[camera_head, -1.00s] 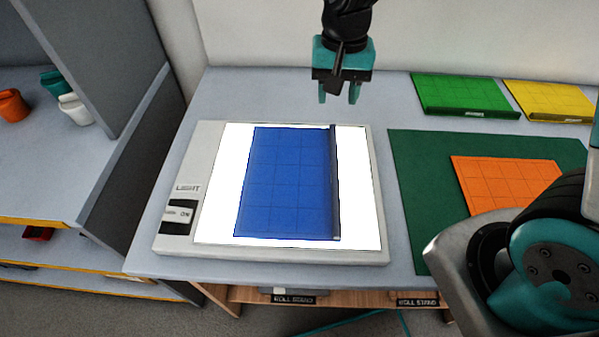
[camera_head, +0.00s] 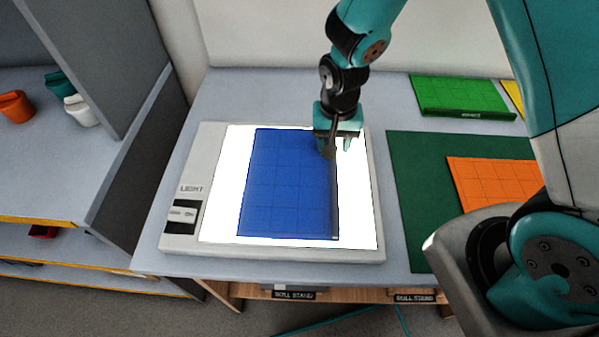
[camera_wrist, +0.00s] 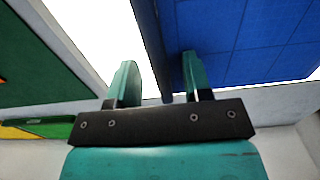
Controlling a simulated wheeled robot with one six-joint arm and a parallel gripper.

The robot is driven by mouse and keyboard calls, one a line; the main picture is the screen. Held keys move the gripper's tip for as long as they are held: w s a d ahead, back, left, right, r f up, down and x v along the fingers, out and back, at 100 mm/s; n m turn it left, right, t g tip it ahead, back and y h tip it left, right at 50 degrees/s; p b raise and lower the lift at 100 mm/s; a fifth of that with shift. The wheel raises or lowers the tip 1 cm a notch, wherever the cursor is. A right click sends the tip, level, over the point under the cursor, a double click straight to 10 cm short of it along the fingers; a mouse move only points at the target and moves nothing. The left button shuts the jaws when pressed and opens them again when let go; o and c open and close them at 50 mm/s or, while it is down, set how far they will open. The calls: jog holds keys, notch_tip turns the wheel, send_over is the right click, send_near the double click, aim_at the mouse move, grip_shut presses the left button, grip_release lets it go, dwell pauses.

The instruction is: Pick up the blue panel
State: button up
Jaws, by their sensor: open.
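The blue panel (camera_head: 285,185) lies flat on the lit white face of the light box (camera_head: 217,250). A dark strip runs along its right edge. My gripper (camera_head: 338,147) is open and empty over the far end of that strip, its fingers pointing down. In the wrist view the blue panel (camera_wrist: 245,40) fills the upper right. There my gripper (camera_wrist: 158,75) has one finger over the blue and the other over the white surface, with the dark edge strip between them. I cannot tell how high the fingertips are above the panel.
A green mat (camera_head: 410,200) with an orange panel (camera_head: 495,183) lies to the right. A green panel (camera_head: 460,95) and a partly hidden yellow panel (camera_head: 512,92) lie at the back right. A divider and shelves with cups (camera_head: 80,110) stand at the left.

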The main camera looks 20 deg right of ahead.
grip_shut()
jog(key=shift+r, duration=0.15)
